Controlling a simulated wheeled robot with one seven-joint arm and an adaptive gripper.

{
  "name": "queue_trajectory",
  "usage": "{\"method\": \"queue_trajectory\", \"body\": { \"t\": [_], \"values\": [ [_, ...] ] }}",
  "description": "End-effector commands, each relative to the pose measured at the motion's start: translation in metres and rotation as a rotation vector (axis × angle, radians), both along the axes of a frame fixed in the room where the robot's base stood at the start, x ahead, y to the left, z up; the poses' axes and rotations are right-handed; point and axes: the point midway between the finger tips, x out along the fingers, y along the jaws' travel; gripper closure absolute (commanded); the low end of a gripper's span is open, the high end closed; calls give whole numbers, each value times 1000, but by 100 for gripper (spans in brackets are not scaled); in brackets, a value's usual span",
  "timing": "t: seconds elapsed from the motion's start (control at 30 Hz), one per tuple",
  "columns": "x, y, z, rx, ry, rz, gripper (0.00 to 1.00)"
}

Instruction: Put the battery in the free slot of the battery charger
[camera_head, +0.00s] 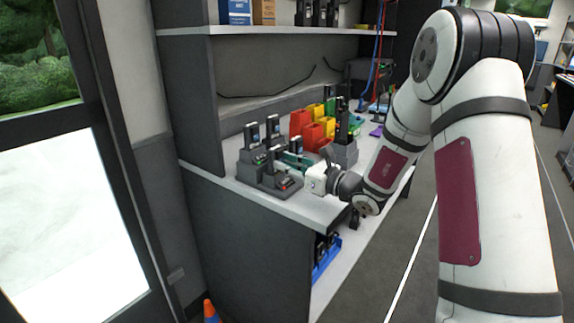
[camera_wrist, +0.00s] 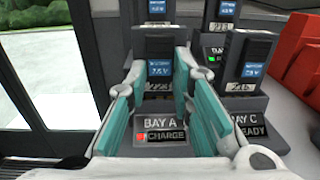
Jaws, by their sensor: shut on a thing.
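The battery charger (camera_head: 262,184) is a dark grey block with several bays near the left end of the counter. It also shows in the wrist view (camera_wrist: 205,138), with labels BAY A, CHARGE and BAY C. My gripper (camera_wrist: 159,76) has its teal fingers on both sides of a black battery (camera_wrist: 159,48) with a blue label, shut on it. This battery stands upright at BAY A; whether it is fully seated I cannot tell. A red light shows beside CHARGE. Another battery (camera_wrist: 250,62) stands in BAY C, and others stand in the rear bays (camera_wrist: 156,9) (camera_wrist: 222,14).
Red bins (camera_wrist: 300,50) stand right of the charger; yellow and green ones (camera_head: 315,112) are near them. A shelf (camera_head: 270,30) overhangs the counter (camera_head: 312,207). A glass door (camera_head: 70,200) is at the left. The counter's front edge is clear.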

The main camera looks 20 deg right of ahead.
Motion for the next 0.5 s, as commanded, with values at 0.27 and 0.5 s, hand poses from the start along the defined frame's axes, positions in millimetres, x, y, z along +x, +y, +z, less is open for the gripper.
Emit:
{"method": "queue_trajectory", "body": {
  "t": [0.27, 0.5],
  "values": [
    [0, 0, -2, 1, -1, 0, 100],
    [0, 0, -3, 0, 0, 0, 55]
  ]
}}
